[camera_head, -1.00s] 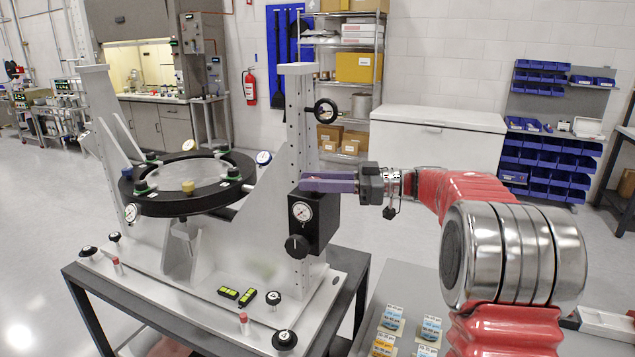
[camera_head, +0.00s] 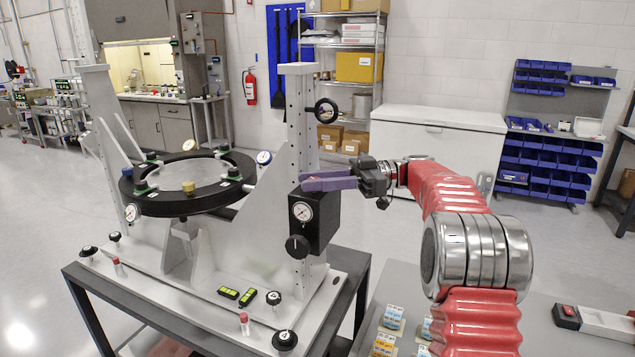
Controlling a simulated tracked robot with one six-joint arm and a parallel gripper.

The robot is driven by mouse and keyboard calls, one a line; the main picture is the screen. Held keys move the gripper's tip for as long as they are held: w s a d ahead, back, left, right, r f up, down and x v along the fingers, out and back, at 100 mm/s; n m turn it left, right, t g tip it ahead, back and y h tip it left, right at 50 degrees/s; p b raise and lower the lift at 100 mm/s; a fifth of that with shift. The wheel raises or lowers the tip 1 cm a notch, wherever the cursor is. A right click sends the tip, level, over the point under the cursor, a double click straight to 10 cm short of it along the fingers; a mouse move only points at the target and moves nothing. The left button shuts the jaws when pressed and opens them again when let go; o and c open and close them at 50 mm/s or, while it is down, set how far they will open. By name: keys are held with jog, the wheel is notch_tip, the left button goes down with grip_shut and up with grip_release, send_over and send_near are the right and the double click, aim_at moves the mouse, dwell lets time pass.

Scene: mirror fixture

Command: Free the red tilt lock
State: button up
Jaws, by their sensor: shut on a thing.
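The mirror fixture has a black ring (camera_head: 190,204) around a round mirror (camera_head: 188,173), held between two grey uprights. A black box with a dial (camera_head: 318,220) is fixed to the right upright (camera_head: 300,110). My gripper (camera_head: 308,183) reaches in from the right, its purple fingers at the top of this box against the upright. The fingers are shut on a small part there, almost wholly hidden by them. Only a trace of red shows at their tips, which I take to be the red tilt lock (camera_head: 303,175).
A black handwheel (camera_head: 326,110) sticks out from the right upright above my gripper. A black knob (camera_head: 297,245) is below the dial. Red-topped pins (camera_head: 244,323) and black knobs (camera_head: 285,340) stand on the base plate. A grey table (camera_head: 400,290) with small labelled boxes lies to the right.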

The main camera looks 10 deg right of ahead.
jog(key=shift+a, duration=0.15)
jog(key=o, duration=1.1)
jog(key=shift+c, duration=0.2)
